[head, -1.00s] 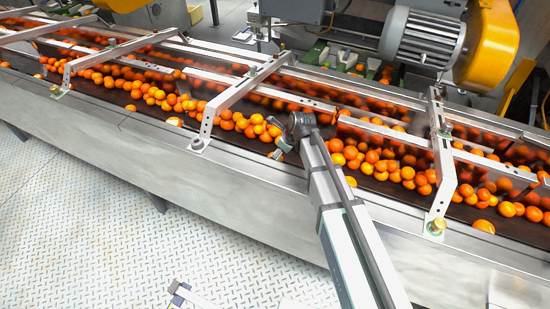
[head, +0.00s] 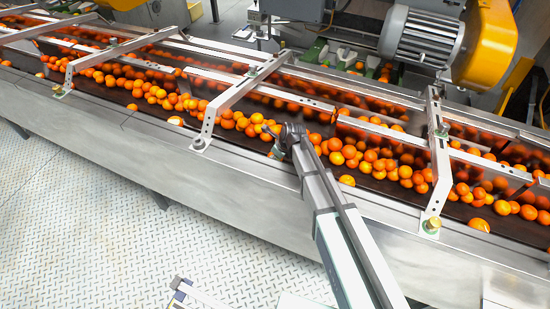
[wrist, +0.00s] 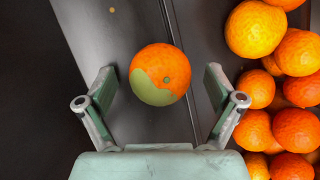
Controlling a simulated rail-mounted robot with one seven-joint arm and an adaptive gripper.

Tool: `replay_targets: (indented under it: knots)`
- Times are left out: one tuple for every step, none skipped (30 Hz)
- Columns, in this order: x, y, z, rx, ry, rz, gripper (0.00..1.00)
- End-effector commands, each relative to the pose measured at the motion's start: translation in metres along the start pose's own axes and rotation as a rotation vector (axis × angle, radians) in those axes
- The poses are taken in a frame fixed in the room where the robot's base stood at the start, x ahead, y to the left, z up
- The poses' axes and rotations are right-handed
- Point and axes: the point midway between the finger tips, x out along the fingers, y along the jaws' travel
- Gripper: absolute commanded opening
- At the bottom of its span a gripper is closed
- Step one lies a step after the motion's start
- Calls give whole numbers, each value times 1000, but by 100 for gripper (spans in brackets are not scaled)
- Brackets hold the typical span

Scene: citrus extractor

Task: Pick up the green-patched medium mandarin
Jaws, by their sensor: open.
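The green-patched mandarin (wrist: 160,74) shows in the wrist view as an orange fruit with a pale green patch on its lower left and a small dark spot. It lies alone on the dark surface, apart from the other fruit. My gripper (wrist: 160,88) is open, with one finger on each side of the mandarin and a visible gap on both sides. In the head view my gripper (head: 278,145) is low over the near side of the conveyor, and I cannot make out the green-patched mandarin there.
Several oranges (wrist: 273,88) sit close to the right of my right finger. In the head view, fruit (head: 345,155) fills the conveyor lanes. A metal bracket (head: 213,108) stands left of my gripper, and another (head: 440,160) stands to the right.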

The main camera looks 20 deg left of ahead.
Motion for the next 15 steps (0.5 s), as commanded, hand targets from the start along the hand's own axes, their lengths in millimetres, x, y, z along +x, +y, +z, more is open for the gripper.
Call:
replay_targets:
  knots:
    - [0,0,0,0,0,0,85]
    - [0,0,0,0,0,0,75]
    - [0,0,0,0,0,0,61]
    - [0,0,0,0,0,0,50]
    - [0,0,0,0,0,0,39]
    - [0,0,0,0,0,0,26]
    - [0,0,0,0,0,0,26]
    - [0,0,0,0,0,0,25]
    - [0,0,0,0,0,0,25]
    - [0,0,0,0,0,0,25]
    - [0,0,0,0,0,0,25]
    - [0,0,0,0,0,0,25]
    - [0,0,0,0,0,0,25]
    - [0,0,0,0,0,0,25]
    - [0,0,0,0,0,0,25]
